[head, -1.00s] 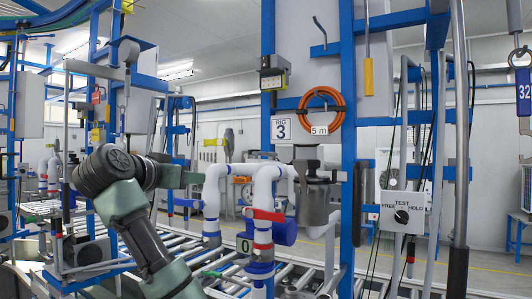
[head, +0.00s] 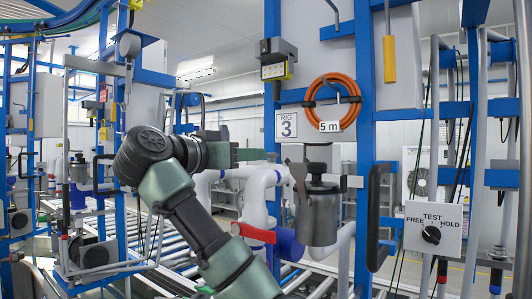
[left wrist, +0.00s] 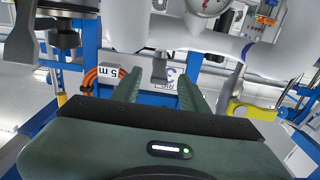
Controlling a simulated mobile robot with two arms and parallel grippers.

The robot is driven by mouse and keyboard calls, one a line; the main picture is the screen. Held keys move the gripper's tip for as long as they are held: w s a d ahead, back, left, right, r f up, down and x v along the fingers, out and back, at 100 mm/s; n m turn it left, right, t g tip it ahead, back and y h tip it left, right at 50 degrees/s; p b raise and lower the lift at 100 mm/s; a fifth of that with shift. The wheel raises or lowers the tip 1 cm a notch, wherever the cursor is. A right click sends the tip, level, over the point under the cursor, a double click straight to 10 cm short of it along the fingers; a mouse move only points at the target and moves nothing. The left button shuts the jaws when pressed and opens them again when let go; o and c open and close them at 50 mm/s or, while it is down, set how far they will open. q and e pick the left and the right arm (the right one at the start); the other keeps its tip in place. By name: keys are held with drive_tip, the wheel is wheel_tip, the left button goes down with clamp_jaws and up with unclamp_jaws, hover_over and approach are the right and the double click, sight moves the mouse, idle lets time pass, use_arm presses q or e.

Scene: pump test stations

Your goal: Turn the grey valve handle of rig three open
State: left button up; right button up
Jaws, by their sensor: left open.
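The grey valve handle (head: 297,174), a flat paddle with a flared top, stands upright in front of a grey canister at rig three. My left gripper (head: 268,155) is left of the handle and a little higher in the head view. It points right, with no contact visible. In the left wrist view my left gripper (left wrist: 160,88) has its fingers apart with nothing held. A flared grey paddle (left wrist: 28,38) at that view's upper left looks like the same handle. The rig 3 sign (head: 286,125) is above. My right gripper is not in view.
White pipes (head: 256,190) with a red lever (head: 253,233) stand below my left arm. The canister (head: 318,218) is beside the handle. A blue post (head: 364,110) and a test switch box (head: 433,230) are to the right. An orange hose coil (head: 333,90) hangs above.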

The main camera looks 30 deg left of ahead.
use_arm(q)
drive_tip(key=w, duration=0.1)
drive_tip(key=w+p, duration=0.1)
drive_tip(key=w, duration=0.3)
drive_tip(key=shift+w+d+r+p, duration=0.1)
drive_tip(key=shift+w+d+p, duration=0.1)
drive_tip(key=shift+d+p, duration=0.15)
drive_tip(key=shift+w, duration=0.3)
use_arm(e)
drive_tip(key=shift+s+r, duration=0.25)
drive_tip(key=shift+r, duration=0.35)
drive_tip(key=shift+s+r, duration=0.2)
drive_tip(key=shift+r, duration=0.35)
use_arm(q)
drive_tip(key=shift+w, duration=0.1)
clamp_jaws()
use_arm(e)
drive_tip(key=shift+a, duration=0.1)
